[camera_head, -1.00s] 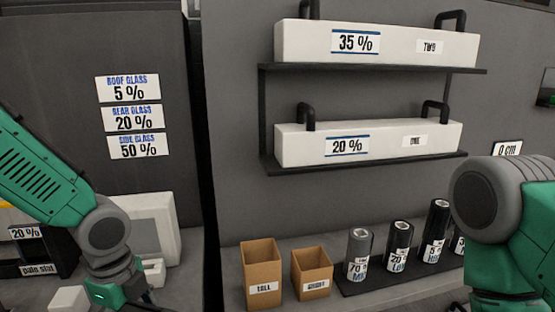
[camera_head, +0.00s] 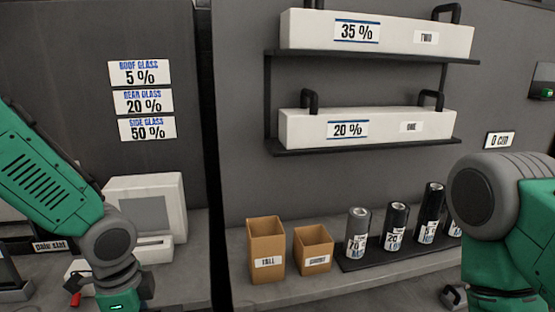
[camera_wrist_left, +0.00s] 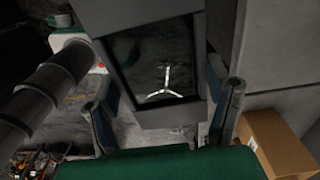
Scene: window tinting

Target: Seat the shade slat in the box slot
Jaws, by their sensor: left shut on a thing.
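My left gripper (camera_wrist_left: 165,112) has its two fingers on either side of a dark glassy panel with a grey frame, which looks like the shade slat (camera_wrist_left: 150,60). In the head view only my left wrist shows at the bottom left, and the slat is hidden or out of frame. A pale box (camera_head: 120,190) with a grey window and a dark slot-like line below it stands just behind that wrist. Whether this line is the box slot I cannot tell. The slat's contact with the box cannot be made out. My right arm is at the right edge; its fingertips are not clear.
A "pale slat" label (camera_head: 50,245) is on a dark holder at left. A tall carton (camera_head: 266,240) and a shorter carton (camera_head: 313,240) stand right of the pale box, beside several film rolls (camera_head: 395,228). Two wall shelves hold long white boxes. Some counter before the cartons is clear.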

